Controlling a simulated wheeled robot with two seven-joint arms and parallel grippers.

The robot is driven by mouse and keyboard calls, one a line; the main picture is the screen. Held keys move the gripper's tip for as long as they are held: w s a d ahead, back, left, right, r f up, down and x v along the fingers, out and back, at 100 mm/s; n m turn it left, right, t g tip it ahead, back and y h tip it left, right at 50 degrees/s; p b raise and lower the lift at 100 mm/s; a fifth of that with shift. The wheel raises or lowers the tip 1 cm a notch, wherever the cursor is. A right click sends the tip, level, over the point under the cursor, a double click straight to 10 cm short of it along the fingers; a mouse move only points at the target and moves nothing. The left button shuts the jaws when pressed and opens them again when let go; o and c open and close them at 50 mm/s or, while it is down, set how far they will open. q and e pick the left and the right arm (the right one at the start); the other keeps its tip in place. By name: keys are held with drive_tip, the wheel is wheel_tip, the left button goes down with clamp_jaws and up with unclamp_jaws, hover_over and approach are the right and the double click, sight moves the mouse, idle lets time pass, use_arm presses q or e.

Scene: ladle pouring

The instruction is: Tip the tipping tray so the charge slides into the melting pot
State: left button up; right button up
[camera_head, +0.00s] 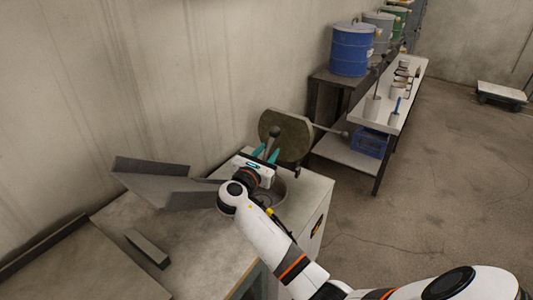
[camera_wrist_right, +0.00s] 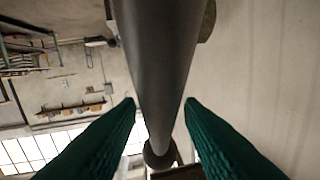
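The grey tipping tray (camera_head: 145,181), with raised sides, sits on the bench in the head view, its narrow end towards the melting pot (camera_head: 281,190). The pot is a round opening largely hidden by my right arm. No separate charge can be made out in the tray. My right gripper (camera_head: 266,153) is above the pot, its teal fingers apart on either side of a dark ball-ended lever (camera_head: 270,133). In the right wrist view, a dark round bar (camera_wrist_right: 163,70) runs between the fingertips, with narrow gaps beside it. My left gripper is out of view.
A round brownish lid-like plate (camera_head: 293,137) with a rod stands upright behind the pot. A grey block (camera_head: 147,249) lies on the bench. A white-topped table (camera_head: 387,120) with small items and a blue drum (camera_head: 351,50) stand farther back.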

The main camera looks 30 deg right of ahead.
drive_tip(key=shift+c, duration=0.3)
clamp_jaws()
drive_tip(key=shift+a, duration=0.1)
drive_tip(key=shift+s+a+r+t+h, duration=0.25)
drive_tip(key=shift+a+r+t+h, duration=0.05)
drive_tip(key=shift+a+r+h, duration=0.1)
drive_tip(key=s+a+r+n+t+h+b, duration=0.2)
drive_tip(key=s+a+r+t+h+b, duration=0.1)
drive_tip(key=a, duration=0.6)
drive_tip(key=shift+s+a+t+h+b, duration=0.45)
drive_tip(key=shift+t+h+b, duration=0.6)
drive_tip(key=shift+b, duration=0.8)
drive_tip(key=shift+o, duration=0.3)
unclamp_jaws()
drive_tip(key=shift+s+r, duration=0.1)
drive_tip(key=shift+r, duration=0.05)
